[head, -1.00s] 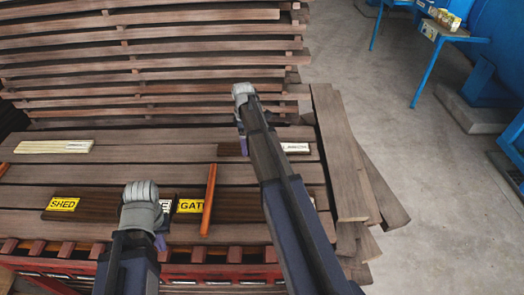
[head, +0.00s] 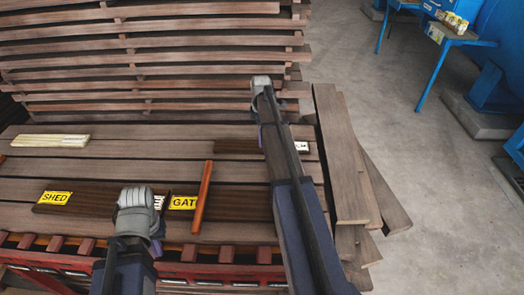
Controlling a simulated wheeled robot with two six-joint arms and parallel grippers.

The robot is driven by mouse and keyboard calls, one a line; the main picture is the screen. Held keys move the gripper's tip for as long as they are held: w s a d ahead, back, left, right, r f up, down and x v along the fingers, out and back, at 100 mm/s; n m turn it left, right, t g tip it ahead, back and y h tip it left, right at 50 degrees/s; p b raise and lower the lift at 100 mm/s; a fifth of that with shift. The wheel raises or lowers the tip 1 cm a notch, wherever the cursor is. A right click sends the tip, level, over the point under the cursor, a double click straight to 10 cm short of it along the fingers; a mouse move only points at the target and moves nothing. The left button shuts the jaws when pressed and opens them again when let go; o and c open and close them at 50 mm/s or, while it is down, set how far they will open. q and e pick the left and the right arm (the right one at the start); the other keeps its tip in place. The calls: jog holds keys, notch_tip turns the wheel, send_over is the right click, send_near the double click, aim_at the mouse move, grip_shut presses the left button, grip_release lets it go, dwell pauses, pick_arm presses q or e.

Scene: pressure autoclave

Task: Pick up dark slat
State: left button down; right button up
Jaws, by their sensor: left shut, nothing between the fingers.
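Several dark slats lie on the plank bed. One dark slat with a yellow SHED label (head: 90,202) lies at left, and one with a yellow GATE label (head: 240,207) lies to its right. A third dark slat (head: 235,146) with a white label lies farther back, partly covered by my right arm. My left gripper (head: 139,207) is shut and empty, over the SHED slat's right end and hiding part of it. My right gripper (head: 262,86) is beyond the third slat, near the board stack; its fingers are hidden.
An orange stick (head: 202,198) lies across the planks, crossing the GATE slat. Cream slats (head: 48,140) lie at left. A tall board stack (head: 150,62) stands behind, and loose boards (head: 342,150) lie at right.

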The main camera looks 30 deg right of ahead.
pick_arm(q)
jog(key=shift+f, duration=0.15)
pick_arm(e)
jog(key=shift+f, duration=0.1)
pick_arm(q)
notch_tip(320, 180, down, 5)
jog(key=b, duration=0.5)
pick_arm(e)
notch_tip(320, 180, down, 5)
jog(key=shift+s+d+f, duration=0.1)
jog(key=shift+c, duration=0.5)
grip_shut()
